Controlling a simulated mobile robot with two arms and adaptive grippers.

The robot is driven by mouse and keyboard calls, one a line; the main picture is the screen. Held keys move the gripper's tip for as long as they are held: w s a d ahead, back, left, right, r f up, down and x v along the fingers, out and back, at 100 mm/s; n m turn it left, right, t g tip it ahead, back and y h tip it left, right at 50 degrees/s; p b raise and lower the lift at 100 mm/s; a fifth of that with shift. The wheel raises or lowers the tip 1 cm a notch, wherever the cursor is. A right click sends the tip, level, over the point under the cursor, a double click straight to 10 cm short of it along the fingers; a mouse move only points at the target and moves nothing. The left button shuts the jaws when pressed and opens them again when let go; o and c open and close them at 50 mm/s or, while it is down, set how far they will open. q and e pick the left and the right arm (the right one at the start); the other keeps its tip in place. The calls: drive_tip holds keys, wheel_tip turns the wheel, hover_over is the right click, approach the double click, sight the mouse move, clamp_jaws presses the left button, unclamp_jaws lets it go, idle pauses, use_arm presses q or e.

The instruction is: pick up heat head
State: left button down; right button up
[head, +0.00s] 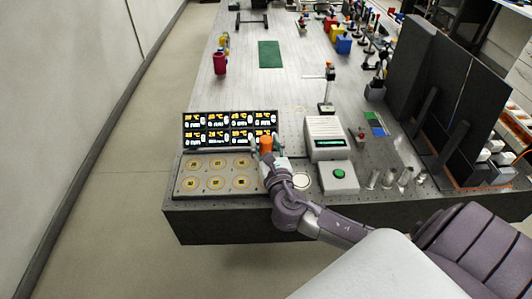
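An orange cylindrical piece (265,144), which looks like the heat head, is at the right end of a panel with round gold-ringed spots (207,190). My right gripper (266,154) reaches in from the front right and its fingers are at the orange piece, one seeming to be on each side. The gripper hides the lower part of the piece, so I cannot tell whether the fingers touch it or whether it is raised. My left gripper is not in view.
Lit temperature displays (230,128) stand behind the panel. A white device (325,138) and a box with a green button (339,175) are to the right. A red cylinder (220,64) stands farther back. The bench middle has free room.

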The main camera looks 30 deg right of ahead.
clamp_jaws()
